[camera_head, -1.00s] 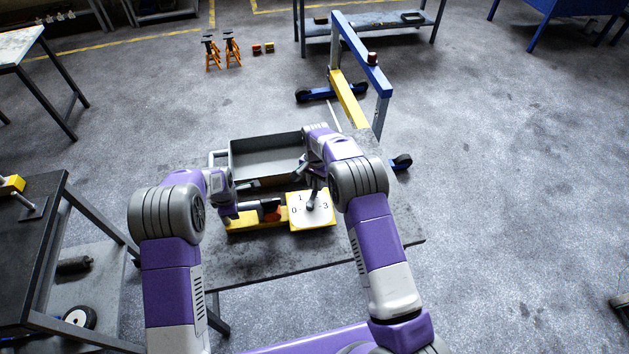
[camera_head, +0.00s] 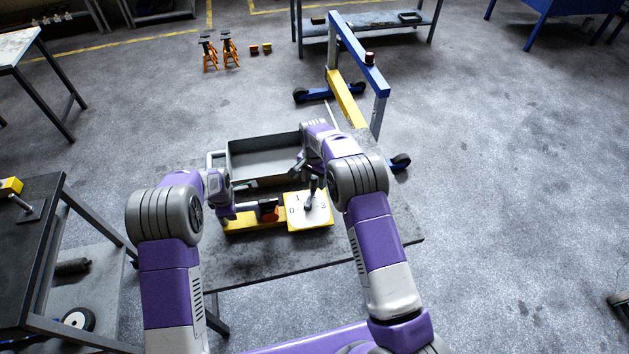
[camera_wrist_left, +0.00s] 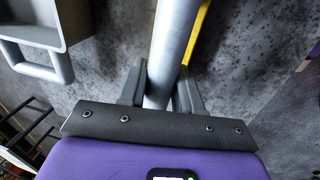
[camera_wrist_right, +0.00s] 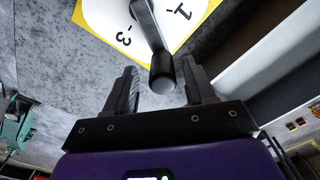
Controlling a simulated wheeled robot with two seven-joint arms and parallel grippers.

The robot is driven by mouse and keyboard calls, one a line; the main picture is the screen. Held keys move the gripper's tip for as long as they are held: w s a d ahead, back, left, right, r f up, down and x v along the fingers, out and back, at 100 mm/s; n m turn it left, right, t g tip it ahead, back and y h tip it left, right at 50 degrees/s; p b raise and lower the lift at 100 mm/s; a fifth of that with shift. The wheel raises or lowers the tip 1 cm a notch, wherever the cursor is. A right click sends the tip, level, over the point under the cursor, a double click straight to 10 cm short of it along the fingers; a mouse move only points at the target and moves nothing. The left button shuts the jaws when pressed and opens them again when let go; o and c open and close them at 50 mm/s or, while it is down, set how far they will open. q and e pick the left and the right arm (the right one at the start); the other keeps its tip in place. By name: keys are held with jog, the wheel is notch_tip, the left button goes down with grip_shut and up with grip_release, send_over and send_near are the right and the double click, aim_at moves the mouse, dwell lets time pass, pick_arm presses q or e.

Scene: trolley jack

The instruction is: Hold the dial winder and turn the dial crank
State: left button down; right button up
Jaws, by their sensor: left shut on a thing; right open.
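The dial winder has a yellow base (camera_head: 240,224) and a white dial plate (camera_head: 322,218) marked 0, 1 and 3, on the table in front of me. A dark crank (camera_head: 309,206) stands on the dial. It also shows in the right wrist view, where its round knob (camera_wrist_right: 162,74) lies between the spread fingers. My right gripper (camera_wrist_right: 160,66) is open, with a gap visible on both sides of the knob. My left gripper (camera_wrist_left: 160,92) is shut on the winder's grey bar (camera_wrist_left: 174,40). The left fingertips are hard to make out in the head view.
A grey open tray (camera_head: 262,146) stands on the table just behind the winder. A blue and yellow hoist (camera_head: 346,98) stands beyond the table. A dark side table (camera_head: 30,235) is at the left. The front of the table (camera_head: 290,258) is clear.

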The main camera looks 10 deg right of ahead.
pick_arm(q)
jog(key=shift+d, duration=0.15)
pick_arm(e)
notch_tip(320, 180, up, 11)
jog(key=shift+f, duration=0.2)
pick_arm(q)
jog(key=c, duration=0.7)
grip_release()
